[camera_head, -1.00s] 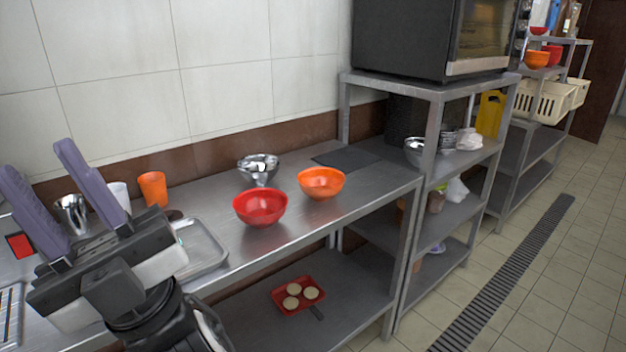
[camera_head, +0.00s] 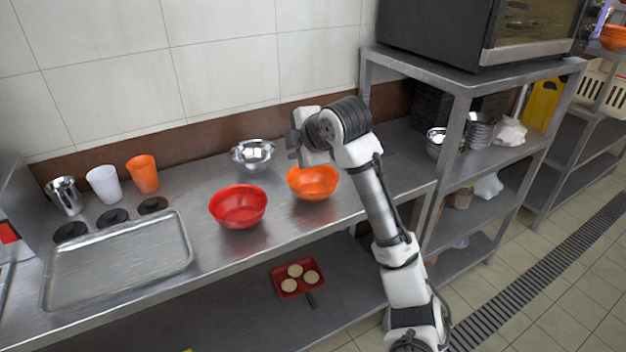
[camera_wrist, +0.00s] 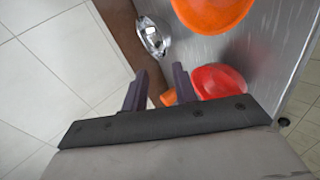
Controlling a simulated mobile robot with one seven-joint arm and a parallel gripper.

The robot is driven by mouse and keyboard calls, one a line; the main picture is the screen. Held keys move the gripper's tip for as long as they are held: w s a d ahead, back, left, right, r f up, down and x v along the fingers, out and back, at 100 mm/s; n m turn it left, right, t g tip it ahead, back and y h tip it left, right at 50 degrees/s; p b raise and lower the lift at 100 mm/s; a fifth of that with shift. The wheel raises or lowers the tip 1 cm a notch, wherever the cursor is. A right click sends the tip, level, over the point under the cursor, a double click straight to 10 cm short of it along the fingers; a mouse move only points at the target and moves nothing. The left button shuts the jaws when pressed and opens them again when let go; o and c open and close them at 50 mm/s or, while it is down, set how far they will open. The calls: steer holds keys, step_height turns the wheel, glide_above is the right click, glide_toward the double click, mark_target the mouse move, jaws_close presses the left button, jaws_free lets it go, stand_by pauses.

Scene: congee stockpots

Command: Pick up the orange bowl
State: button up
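The orange bowl (camera_head: 316,187) stands upright on the steel counter, right of a red bowl (camera_head: 238,207). The fingers hardly show in the head view.
A steel bowl (camera_head: 254,155) stands behind the red bowl. A metal tray (camera_head: 118,262), an orange cup (camera_head: 143,174), a white cup (camera_head: 104,185) and a steel cup (camera_head: 65,196) are at left. A shelf unit (camera_head: 462,82) with an oven rises at right.

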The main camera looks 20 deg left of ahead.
mark_target(328, 191)
steer(key=w+d+f+n+g+h+p, duration=0.1)
steer(key=d+f+n+g+h, duration=0.2)
steer(key=d, duration=0.9)
steer(key=shift+m+h, duration=0.4)
steer(key=shift+h, duration=0.2)
steer(key=x, duration=0.6)
steer(key=shift+w+a+f, duration=0.35)
steer(key=shift+f, duration=0.3)
steer(key=x, duration=0.1)
steer(key=p+x, duration=0.1)
steer(key=x, duration=0.2)
steer(key=shift+s+a+r, duration=0.1)
steer(key=shift+s+a, duration=0.15)
steer(key=shift+a, duration=0.05)
steer(key=shift+w+a+f, duration=0.15)
steer(key=shift+a+f, duration=0.05)
steer(key=shift+f, duration=0.35)
jaws_close()
